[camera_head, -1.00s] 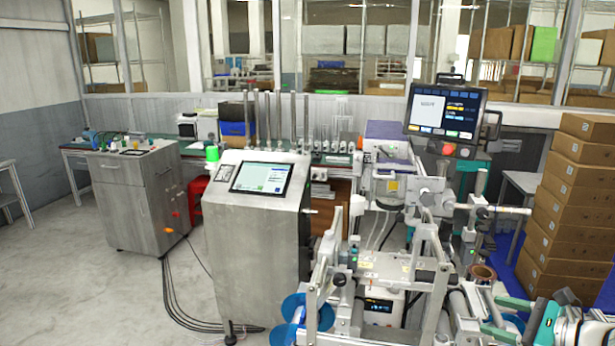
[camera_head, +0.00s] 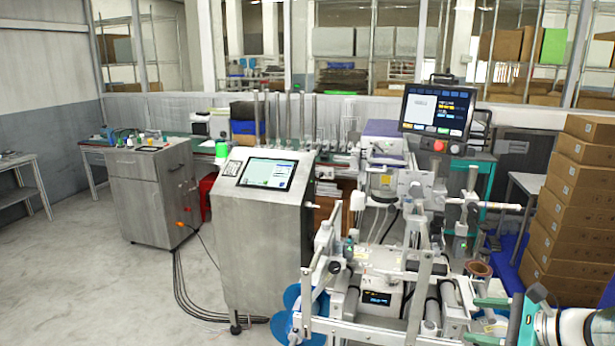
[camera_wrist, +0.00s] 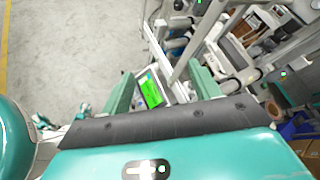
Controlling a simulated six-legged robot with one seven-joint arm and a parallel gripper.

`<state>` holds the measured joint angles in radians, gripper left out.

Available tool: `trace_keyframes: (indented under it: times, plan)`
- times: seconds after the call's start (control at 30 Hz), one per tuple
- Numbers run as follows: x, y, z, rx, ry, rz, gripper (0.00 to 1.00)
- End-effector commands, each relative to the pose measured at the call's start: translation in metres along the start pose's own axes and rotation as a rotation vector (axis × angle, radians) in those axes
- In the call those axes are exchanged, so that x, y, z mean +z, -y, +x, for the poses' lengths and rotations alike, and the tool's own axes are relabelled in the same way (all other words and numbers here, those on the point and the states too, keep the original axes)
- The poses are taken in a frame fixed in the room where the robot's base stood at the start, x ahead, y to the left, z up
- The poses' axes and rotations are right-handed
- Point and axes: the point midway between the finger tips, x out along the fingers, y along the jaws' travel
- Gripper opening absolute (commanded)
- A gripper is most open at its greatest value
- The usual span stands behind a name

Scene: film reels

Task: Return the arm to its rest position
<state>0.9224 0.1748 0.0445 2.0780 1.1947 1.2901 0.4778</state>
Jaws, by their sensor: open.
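My gripper (camera_head: 482,320) shows at the lower right edge of the head view, with two green fingers spread apart and pointing left. Nothing shows held between them. In the wrist view my gripper (camera_wrist: 160,85) has its green fingers on either side of a small bright green screen (camera_wrist: 151,91). That screen appears beyond the fingers, but its distance is unclear. Part of my white and teal arm (camera_head: 575,328) is cut off at the frame's right edge.
A machine frame with rollers (camera_head: 385,290) stands just left of my gripper. Blue discs (camera_head: 298,310) sit at its lower left. Stacked cartons (camera_head: 575,200) stand behind my arm. A metal cabinet with a screen (camera_head: 262,225) stands left of the machine. Open floor (camera_head: 90,260) lies at the far left.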

Motion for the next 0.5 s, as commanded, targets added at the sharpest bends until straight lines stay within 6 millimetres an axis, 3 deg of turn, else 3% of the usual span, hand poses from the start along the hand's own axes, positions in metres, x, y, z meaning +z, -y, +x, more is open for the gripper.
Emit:
trace_keyframes:
  times: [0.27,0.5]
  plan:
    - [0.058,-0.058,0.034,0.239,-0.111,-0.328,0.62]
    - [0.109,-0.136,0.044,0.521,-0.237,-0.844,0.62]
